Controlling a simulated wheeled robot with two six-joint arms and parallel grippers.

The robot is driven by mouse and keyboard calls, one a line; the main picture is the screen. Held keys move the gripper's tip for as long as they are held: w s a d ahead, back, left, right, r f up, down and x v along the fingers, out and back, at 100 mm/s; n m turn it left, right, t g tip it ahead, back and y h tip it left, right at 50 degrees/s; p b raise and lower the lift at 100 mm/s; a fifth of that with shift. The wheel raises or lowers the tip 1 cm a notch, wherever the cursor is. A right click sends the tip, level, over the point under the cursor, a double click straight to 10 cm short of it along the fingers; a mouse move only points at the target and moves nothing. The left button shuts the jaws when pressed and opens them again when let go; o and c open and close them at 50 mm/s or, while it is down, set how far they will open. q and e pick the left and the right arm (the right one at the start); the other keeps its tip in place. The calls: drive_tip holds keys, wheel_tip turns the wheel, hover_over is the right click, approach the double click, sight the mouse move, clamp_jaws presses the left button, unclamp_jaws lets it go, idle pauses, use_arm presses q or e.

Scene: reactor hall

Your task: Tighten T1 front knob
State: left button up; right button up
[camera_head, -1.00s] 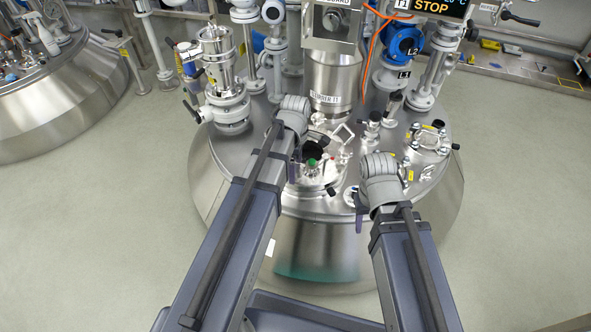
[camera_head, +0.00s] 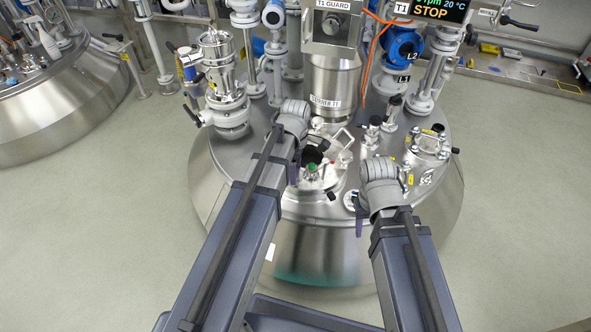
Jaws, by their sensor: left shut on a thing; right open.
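The T1 vessel (camera_head: 240,160) is the large steel reactor in the middle, with a round hatch (camera_head: 328,178) on the front of its lid. My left gripper (camera_head: 311,158) is over the left front part of this hatch, dark and partly hidden by its own wrist. It is shut on what looks like the hatch's front knob, which its jaws mostly cover. A small green-topped part (camera_head: 312,168) shows right at the jaws. My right gripper (camera_head: 360,213) is open and empty, low at the right front of the lid; its fingers are mostly hidden by its wrist.
A bent metal handle (camera_head: 343,135) stands at the back of the hatch. Behind it are a steel cylinder (camera_head: 334,82), a blue flanged valve (camera_head: 403,50) and an orange cable (camera_head: 367,62). A flanged port (camera_head: 427,146) sits at the right. The floor (camera_head: 525,220) at right is clear.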

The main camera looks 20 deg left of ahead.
use_arm(q)
drive_tip(key=shift+m, duration=0.3)
drive_tip(key=m, duration=0.4)
drive_tip(key=shift+m, duration=0.4)
drive_tip(key=m, duration=0.5)
drive_tip(key=shift+w+m, duration=0.1)
drive_tip(key=shift+m, duration=0.3)
drive_tip(key=o, duration=1.4)
drive_tip(key=shift+c, duration=0.2)
drive_tip(key=shift+r, duration=0.15)
wheel_tip(320, 180, up, 8)
drive_tip(key=p, duration=0.8)
drive_tip(key=shift+f, duration=0.2)
